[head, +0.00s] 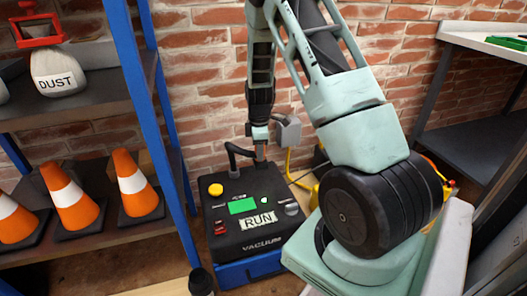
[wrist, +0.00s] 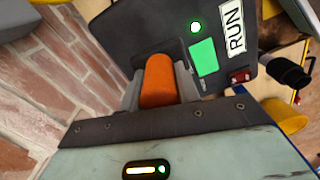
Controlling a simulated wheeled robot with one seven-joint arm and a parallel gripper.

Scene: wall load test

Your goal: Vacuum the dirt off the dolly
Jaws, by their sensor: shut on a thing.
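The vacuum (head: 250,215) is a black-topped unit with a blue base on the floor against the brick wall. Its top has a lit green screen, a RUN label, a yellow knob and red switches. My gripper (head: 261,152) is just above the back of the vacuum, shut on an orange grip (wrist: 159,82), which sits between the fingers in the wrist view. The grip's lower end is hidden, and I cannot tell how it joins the hose. I cannot make out the dolly or its dirt.
A blue-framed shelf (head: 135,110) at left holds orange cones (head: 70,197) and a white DUST bag (head: 58,72). A partly hidden yellow object (head: 308,188) lies right of the vacuum, behind my arm. A grey workbench (head: 485,38) stands at right.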

